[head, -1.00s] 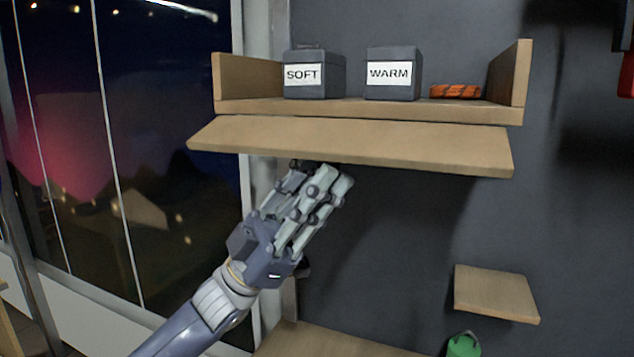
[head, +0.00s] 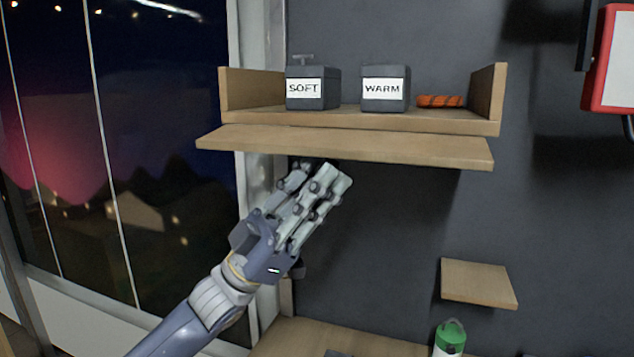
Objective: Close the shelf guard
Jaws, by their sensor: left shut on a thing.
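The shelf guard (head: 345,145) is a long light wooden board along the front of the upper shelf (head: 240,115). It is folded down and out, below the shelf's front edge, leaving the shelf front open. My left gripper (head: 325,170) is at the guard's lower edge, left of its middle, and is shut on it. The fingertips are partly hidden, so the exact contact is unclear. My right gripper is not in view.
On the shelf stand a dark box marked SOFT (head: 305,90), a dark box marked WARM (head: 384,88) and an orange item (head: 440,101). A small wooden shelf (head: 480,283) is lower right, above a green-topped bottle (head: 450,335). A red-framed panel (head: 605,65) hangs at right.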

